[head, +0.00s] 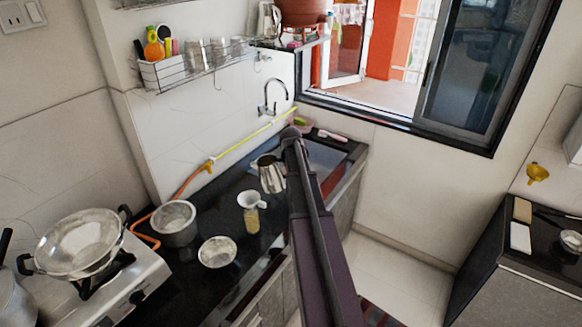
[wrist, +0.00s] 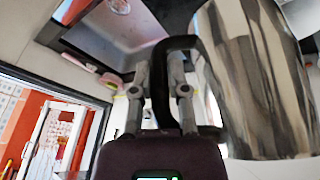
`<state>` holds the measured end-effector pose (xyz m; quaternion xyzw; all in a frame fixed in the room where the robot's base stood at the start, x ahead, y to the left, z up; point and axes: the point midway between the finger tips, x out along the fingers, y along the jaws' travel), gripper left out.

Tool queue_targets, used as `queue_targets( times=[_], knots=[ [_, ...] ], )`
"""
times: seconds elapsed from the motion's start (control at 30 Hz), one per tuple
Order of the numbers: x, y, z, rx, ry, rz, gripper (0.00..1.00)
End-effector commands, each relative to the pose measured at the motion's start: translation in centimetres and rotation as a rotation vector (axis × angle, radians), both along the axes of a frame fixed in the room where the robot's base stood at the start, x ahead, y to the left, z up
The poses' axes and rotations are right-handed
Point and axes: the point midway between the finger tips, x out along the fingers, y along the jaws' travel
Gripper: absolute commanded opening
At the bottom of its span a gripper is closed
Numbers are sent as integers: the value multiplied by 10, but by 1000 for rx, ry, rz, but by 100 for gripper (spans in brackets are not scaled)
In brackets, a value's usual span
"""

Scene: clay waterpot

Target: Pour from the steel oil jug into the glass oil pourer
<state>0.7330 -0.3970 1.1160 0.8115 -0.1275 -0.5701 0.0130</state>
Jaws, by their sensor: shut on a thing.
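The steel oil jug (head: 271,174) is held above the counter, a little tilted, just up and right of the glass oil pourer (head: 252,221). The pourer stands upright on the black counter with yellowish content and a white funnel (head: 250,199) at its top. In the wrist view my gripper (wrist: 164,85) is shut on the jug's black handle (wrist: 160,97), and the jug's shiny body (wrist: 258,80) fills the right side. My arm hides the gripper in the head view. No stream of oil shows, and the jug's inside cannot be seen clearly.
A steel pot (head: 174,224) and a steel bowl (head: 217,252) stand left of and in front of the pourer. A stove with a pan (head: 80,243) is at the far left. A tap (head: 273,97) and sink (head: 325,157) lie behind. A yellow-orange hose (head: 222,158) runs along the wall.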

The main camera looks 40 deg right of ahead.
Motion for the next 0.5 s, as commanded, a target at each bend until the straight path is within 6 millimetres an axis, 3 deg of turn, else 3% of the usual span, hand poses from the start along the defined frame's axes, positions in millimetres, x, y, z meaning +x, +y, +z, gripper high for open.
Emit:
queue_targets(
  times=[0.5],
  knots=[
    [0,0,6,16,-7,0,0]
  ],
)
